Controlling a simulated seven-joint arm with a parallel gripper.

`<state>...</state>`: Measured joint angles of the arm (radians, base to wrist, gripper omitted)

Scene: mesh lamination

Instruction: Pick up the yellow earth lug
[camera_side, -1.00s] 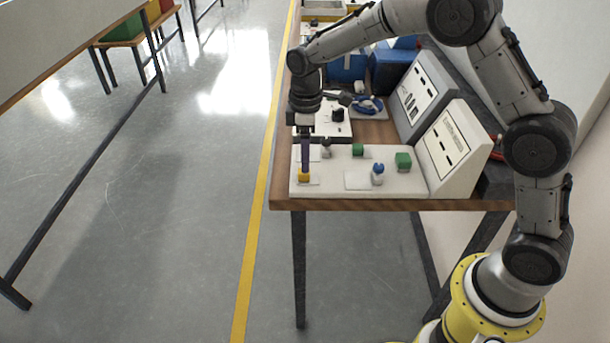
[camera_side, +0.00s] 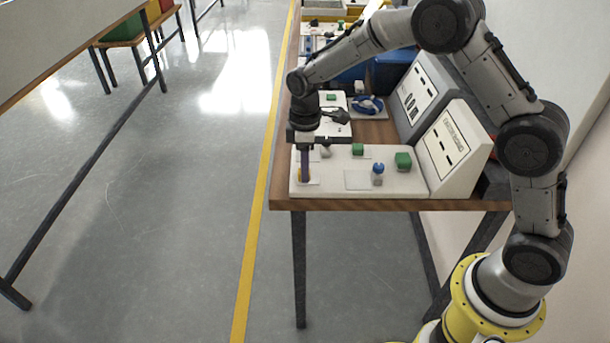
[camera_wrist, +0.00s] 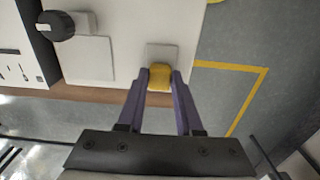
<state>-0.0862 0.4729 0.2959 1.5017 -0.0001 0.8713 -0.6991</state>
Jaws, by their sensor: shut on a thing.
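The yellow earth lug (camera_wrist: 159,77) is a small rounded yellow block between my fingertips in the wrist view. It is over a grey square pad (camera_wrist: 162,53) near the edge of the white board. My gripper (camera_wrist: 160,80) is shut on the lug, with a purple finger on each side of it. In the side view my gripper (camera_side: 305,178) points down at the near left corner of the white board (camera_side: 330,188). There the fingers mostly hide the lug, and I cannot tell whether it touches the pad.
Green blocks (camera_side: 403,160) and a blue-topped knob (camera_side: 378,168) stand to the right on the board. A sloped white panel (camera_side: 455,150) bounds the right. The wooden table edge (camera_side: 390,204) is close.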

